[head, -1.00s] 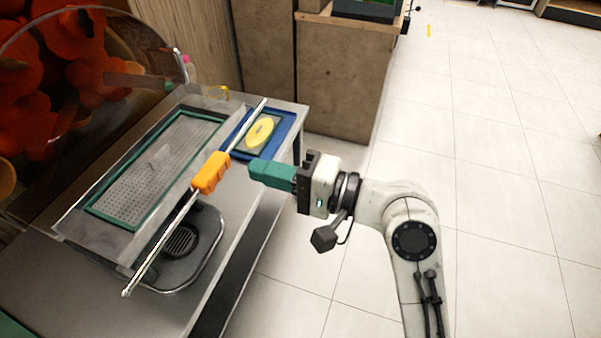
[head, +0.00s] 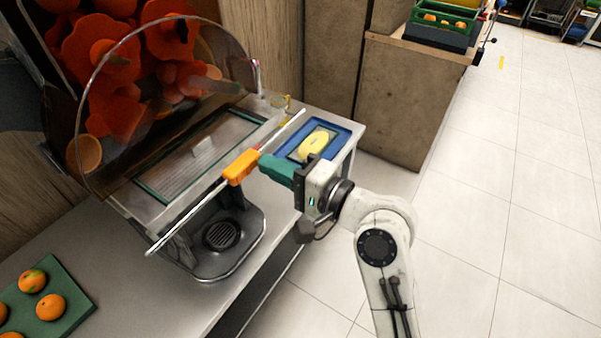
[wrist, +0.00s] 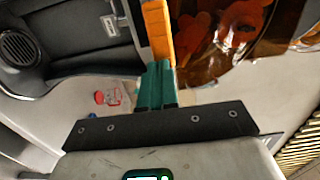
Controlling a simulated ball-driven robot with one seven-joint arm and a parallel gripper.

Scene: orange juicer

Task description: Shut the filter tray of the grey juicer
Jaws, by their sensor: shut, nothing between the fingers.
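The grey juicer (head: 175,95) stands on the counter at the left of the head view, with a clear curved cover over orange parts. Its filter tray (head: 150,187) is a perforated panel with a green rim, partly under the cover and partly sticking out at the front. A metal bar with an orange handle (head: 240,167) runs along the tray's front edge. My gripper (head: 264,161), with green fingers, is shut and empty, its tips at the orange handle. The wrist view also shows the shut fingers (wrist: 157,84) against the orange handle (wrist: 158,32); exact contact is hard to tell.
A blue tray (head: 340,138) with a yellow item lies right of the juicer. A drip grate (head: 221,236) sits below the filter tray. A green board (head: 68,300) with several oranges is at the lower left. Open floor lies to the right.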

